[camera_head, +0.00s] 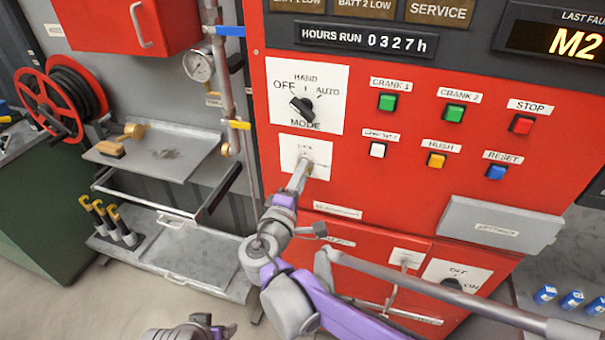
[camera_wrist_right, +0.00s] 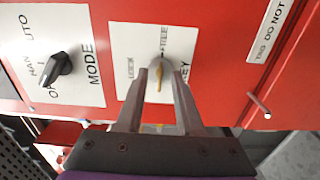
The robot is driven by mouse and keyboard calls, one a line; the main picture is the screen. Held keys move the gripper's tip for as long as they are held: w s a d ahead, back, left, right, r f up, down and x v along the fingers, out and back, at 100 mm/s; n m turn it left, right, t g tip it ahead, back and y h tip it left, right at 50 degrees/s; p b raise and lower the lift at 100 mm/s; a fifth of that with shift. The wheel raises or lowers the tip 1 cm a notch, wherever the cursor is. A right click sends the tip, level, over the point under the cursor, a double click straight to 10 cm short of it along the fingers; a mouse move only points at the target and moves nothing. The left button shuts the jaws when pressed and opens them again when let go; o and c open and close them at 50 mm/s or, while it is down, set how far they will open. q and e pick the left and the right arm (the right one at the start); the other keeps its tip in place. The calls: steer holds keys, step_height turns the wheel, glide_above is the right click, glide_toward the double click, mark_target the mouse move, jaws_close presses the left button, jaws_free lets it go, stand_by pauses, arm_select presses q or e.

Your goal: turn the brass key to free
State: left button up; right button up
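The brass key (camera_wrist_right: 159,84) sits in a round silver lock on a white plate (camera_wrist_right: 126,66) marked LOCK, FREE and KEY. In the head view the same plate (camera_head: 289,147) is below the MODE switch, and the key is hidden behind my right gripper (camera_head: 301,172). In the right wrist view the fingers of this gripper (camera_wrist_right: 158,76) are apart, one on each side of the key, with a gap visible. Whether either finger touches the key is unclear. My left gripper (camera_head: 192,330) shows only partly at the bottom edge of the head view, and its fingers are hard to make out.
The black MODE switch (camera_head: 301,107) is just above the key plate. Coloured push buttons (camera_head: 436,160) are to the right. A grey box (camera_head: 500,224) juts out at lower right. A grey shelf (camera_head: 155,152) and a gauge (camera_head: 198,65) are at left.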

steer(key=v, duration=0.9)
steer(key=shift+s+b, duration=0.35)
steer(key=shift+b, duration=0.1)
steer(key=s+d+f+m+g, duration=0.25)
steer(key=d+f+g, duration=0.2)
steer(key=d, duration=0.35)
steer(key=s+d+f+m+g, duration=0.2)
steer(key=d+f+m+g, duration=0.1)
steer(key=d+f, duration=0.4)
steer(key=s+d+f+m+g+y, duration=0.2)
steer(key=s+f+m, duration=0.2)
steer(key=s, duration=0.2)
steer(key=s+d+f+m+g+y, duration=0.2)
steer(key=s+d+f+m+y, duration=0.1)
steer(key=s, duration=0.4)
steer(key=shift+f+m+y, duration=0.3)
steer(key=shift+f+m, duration=0.35)
steer(key=shift+m, duration=0.2)
